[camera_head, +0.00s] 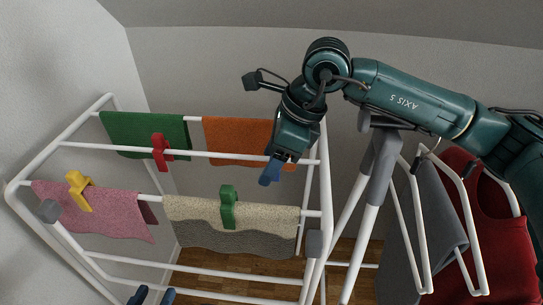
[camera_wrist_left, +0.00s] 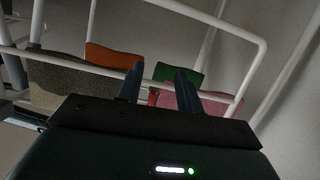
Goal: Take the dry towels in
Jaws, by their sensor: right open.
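A drying rack (camera_head: 110,265) carries a green towel (camera_head: 140,132) with a red clip (camera_head: 160,152), an orange towel (camera_head: 235,138), a pink towel (camera_head: 110,212) with a yellow clip (camera_head: 78,190), and a beige and grey towel (camera_head: 190,218) with a green clip (camera_head: 228,208). My right gripper (camera_head: 272,172) is open at the orange towel's right side, pointing down; whether its blue tip part is a finger or a clip is unclear. My left gripper (camera_head: 153,297) is open at the bottom edge, and in the wrist view (camera_wrist_left: 159,84) nothing is between its fingers.
My right arm spans the upper right. Walls stand close at left and back. A wooden floor (camera_head: 210,265) shows beneath the rack.

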